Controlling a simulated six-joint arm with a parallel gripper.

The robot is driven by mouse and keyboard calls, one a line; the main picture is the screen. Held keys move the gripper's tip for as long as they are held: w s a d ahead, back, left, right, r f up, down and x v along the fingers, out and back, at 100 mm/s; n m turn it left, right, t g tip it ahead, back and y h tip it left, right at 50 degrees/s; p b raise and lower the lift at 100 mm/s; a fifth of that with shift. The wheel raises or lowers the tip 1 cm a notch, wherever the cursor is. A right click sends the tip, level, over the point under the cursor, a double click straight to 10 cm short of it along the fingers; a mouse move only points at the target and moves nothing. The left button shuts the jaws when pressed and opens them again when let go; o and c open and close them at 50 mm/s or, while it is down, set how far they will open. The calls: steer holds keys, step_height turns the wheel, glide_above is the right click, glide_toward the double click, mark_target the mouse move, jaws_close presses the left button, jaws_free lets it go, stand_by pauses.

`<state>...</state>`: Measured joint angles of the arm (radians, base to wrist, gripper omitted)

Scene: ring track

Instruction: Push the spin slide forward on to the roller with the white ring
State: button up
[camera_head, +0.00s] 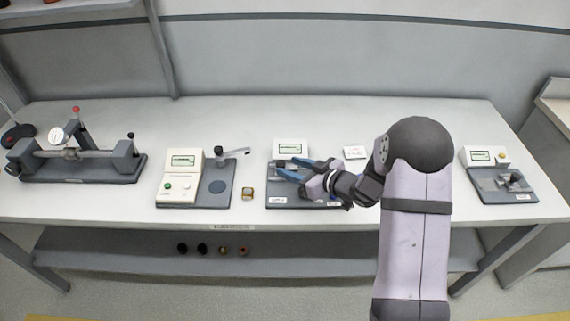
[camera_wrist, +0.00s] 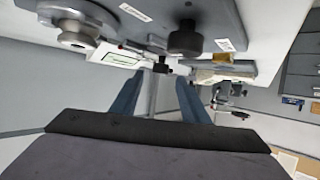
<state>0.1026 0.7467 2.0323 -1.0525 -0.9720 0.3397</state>
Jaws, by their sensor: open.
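My gripper (camera_head: 285,165) reaches left over the middle station (camera_head: 280,203), a dark grey base with a white display box (camera_head: 291,148) at its back. Its two blue fingers are apart. In the wrist view, my gripper (camera_wrist: 161,82) shows both fingers, with a small black knob (camera_wrist: 163,68) beyond and between the tips; contact cannot be told. A larger black cylinder (camera_wrist: 185,38) and a silver round part (camera_wrist: 76,30) stand on the base. I cannot tell which part is the spin slide or the roller with the white ring. My gripper and wrist cover much of the station.
A station with a white control box (camera_head: 180,178) and a small lever stands left of it. A small block (camera_head: 247,194) lies between them. A dial-gauge bench (camera_head: 80,165) is at far left, another station (camera_head: 498,180) at right. The front table strip is clear.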

mark_target(281, 164)
steer(key=shift+x, duration=1.7)
steer(key=shift+c, duration=0.2)
jaws_close()
steer(key=shift+d+f+p, duration=0.1)
steer(key=shift+d+p, duration=0.45)
steer(key=shift+d, duration=1.2)
steer(key=shift+o, duration=0.2)
jaws_free()
steer(key=shift+d, duration=0.1)
